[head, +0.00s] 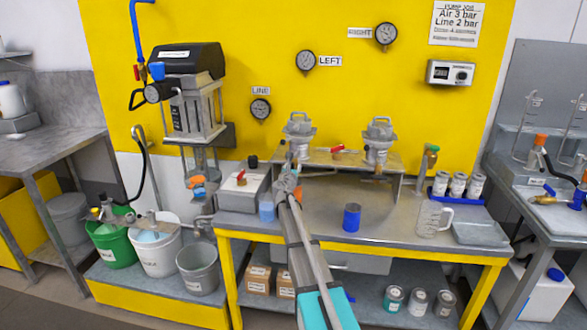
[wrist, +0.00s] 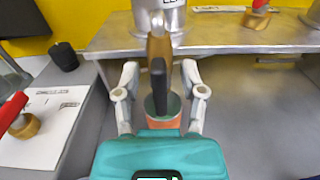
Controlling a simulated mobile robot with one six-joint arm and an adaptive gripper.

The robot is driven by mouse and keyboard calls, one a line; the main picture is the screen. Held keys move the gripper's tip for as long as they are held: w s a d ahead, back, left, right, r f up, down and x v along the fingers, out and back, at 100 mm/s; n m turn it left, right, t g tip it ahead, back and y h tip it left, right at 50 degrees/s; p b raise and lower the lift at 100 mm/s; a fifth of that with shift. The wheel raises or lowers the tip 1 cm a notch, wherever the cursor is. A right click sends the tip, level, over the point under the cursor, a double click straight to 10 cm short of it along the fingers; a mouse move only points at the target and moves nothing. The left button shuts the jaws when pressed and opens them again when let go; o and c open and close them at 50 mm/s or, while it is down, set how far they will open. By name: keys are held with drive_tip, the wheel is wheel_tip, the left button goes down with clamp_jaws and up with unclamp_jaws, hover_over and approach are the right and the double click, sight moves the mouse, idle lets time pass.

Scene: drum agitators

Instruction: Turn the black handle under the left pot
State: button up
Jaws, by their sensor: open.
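The left pot (head: 299,137) is a metal vessel on the raised metal shelf at the back of the bench. Its lower part shows at the top of the wrist view (wrist: 160,18). Under it, in the wrist view, is a brass valve (wrist: 159,47) with a black handle (wrist: 158,84) hanging downward. My gripper (wrist: 160,72) is open, with one finger on each side of the handle and visible gaps between. In the head view my gripper (head: 287,176) is just below the left pot and hides the handle.
A reddish container with a green inside (wrist: 164,108) is behind the handle. The right pot (head: 378,142) stands further right on the shelf (head: 340,158). A grey box (head: 243,190) is left of my gripper.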

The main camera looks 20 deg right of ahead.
clamp_jaws()
idle(0.3)
drive_tip(key=shift+d, duration=0.1)
drive_tip(key=shift+m, duration=0.3)
drive_tip(key=shift+s+d+f+m+b, duration=0.2)
drive_tip(key=shift+f+m+b, duration=0.1)
drive_tip(key=shift+m, duration=2.65)
drive_tip(key=shift+s+d+f+m+b, duration=0.15)
drive_tip(key=shift+d+f+m+b, duration=0.1)
drive_tip(key=shift+m, duration=2.65)
drive_tip(key=shift+s+d+f+m+b, duration=0.2)
drive_tip(key=shift+f+m+b, duration=0.1)
drive_tip(key=shift+m, duration=2.65)
